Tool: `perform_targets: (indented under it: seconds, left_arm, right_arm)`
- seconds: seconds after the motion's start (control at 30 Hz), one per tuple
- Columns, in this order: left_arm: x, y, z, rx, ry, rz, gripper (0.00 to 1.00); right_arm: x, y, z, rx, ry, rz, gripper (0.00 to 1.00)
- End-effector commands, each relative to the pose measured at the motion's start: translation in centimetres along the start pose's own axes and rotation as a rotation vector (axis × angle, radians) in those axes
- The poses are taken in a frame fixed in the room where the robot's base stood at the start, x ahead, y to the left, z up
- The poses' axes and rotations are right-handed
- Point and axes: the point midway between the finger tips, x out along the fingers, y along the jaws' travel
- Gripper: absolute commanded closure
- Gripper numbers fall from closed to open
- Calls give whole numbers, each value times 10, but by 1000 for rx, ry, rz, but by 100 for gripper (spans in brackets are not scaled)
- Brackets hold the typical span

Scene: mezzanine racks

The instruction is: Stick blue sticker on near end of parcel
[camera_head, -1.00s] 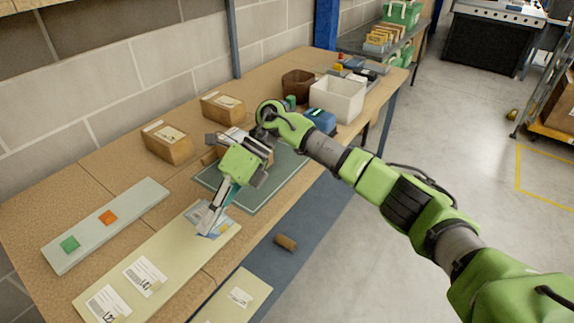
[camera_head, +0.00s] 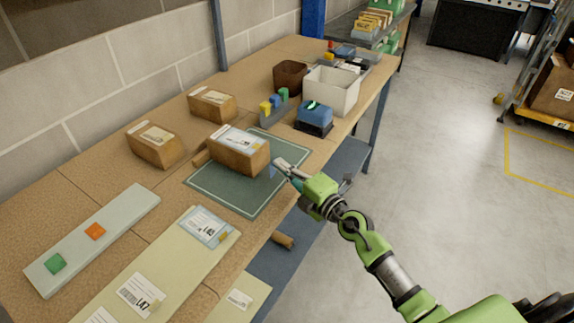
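The brown parcel (camera_head: 232,158) lies on the green mat (camera_head: 220,197) with a white label on top. My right gripper (camera_head: 277,168) is at the parcel's right-hand end, coming in from the lower right. A small blue patch (camera_head: 271,172), which looks like the blue sticker, shows at its fingertips, close against that end face. The fingers look closed on it; whether it touches the cardboard is hard to tell. The pale sticker strip (camera_head: 75,252) carries a green sticker (camera_head: 55,264) and an orange sticker (camera_head: 95,231). My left gripper is out of view.
Two more brown parcels (camera_head: 155,146) (camera_head: 212,104) stand by the wall. A label sheet (camera_head: 185,262) lies at the front. Behind the mat are a blue device (camera_head: 314,115), a white bin (camera_head: 331,92) and a brown bin (camera_head: 290,75). A brown roll (camera_head: 283,240) lies below the table edge.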

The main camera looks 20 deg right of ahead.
Motion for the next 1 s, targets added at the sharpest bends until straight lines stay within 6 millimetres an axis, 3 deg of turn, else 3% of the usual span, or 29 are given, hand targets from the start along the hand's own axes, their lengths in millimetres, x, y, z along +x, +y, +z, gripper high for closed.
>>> perform_targets:
  seconds: [0.17,0.37,1.0]
  left_arm:
    - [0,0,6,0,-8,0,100]
    - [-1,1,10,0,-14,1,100]
    - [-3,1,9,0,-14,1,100]
  right_arm:
    - [-9,-9,17,5,-52,17,100]
    - [-7,-10,19,11,-68,25,100]
    - [44,-9,1,11,-65,23,100]
